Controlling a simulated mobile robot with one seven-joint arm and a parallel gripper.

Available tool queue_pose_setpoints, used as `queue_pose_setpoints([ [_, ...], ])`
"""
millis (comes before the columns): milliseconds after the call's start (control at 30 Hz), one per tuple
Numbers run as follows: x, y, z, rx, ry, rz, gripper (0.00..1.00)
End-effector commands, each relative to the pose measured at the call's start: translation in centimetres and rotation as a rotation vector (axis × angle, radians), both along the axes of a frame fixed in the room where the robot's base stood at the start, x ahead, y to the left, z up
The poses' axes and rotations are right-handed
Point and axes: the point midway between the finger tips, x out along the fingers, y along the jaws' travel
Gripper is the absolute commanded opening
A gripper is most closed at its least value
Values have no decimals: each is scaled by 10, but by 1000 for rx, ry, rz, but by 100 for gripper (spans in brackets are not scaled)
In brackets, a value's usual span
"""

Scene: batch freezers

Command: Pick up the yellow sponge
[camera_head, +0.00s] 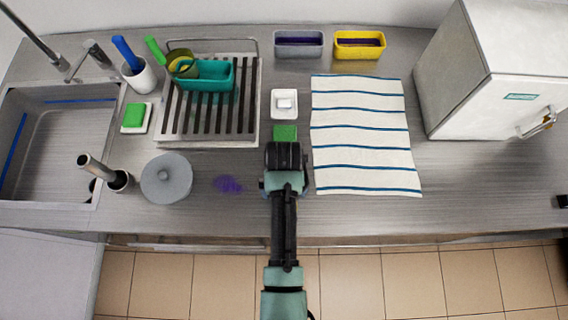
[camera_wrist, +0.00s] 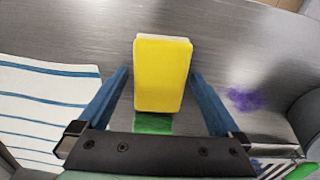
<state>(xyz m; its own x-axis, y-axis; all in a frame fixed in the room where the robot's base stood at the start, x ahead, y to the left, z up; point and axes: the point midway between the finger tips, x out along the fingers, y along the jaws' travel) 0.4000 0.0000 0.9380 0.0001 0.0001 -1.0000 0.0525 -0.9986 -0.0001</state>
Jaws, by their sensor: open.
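The yellow sponge (camera_wrist: 162,75) shows in the wrist view as an upright-looking yellow block with a pale edge at its top. It lies between the two blue fingers of my gripper (camera_wrist: 159,74), which is open. A narrow gap shows beside each finger. In the head view my gripper (camera_head: 285,183) is over the counter near its front, left of the striped towel, and hides the yellow sponge. A green piece (camera_head: 285,133) lies just beyond my gripper; it also shows below the sponge in the wrist view (camera_wrist: 153,124).
A striped towel (camera_head: 365,135) lies to the right, and a white dish (camera_head: 285,104) beyond. A grey round lid (camera_head: 167,179) and purple stain (camera_head: 228,184) are left. A dish rack (camera_head: 255,120) stands behind left; a white freezer (camera_head: 470,100) stands right.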

Motion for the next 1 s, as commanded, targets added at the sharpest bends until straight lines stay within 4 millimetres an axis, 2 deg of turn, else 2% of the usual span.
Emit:
queue_pose_setpoints([
  [300,0,0,-5,0,-1,0,98],
  [700,0,0,-5,0,-1,0,26],
  [1000,0,0,-2,0,-1,0,24],
])
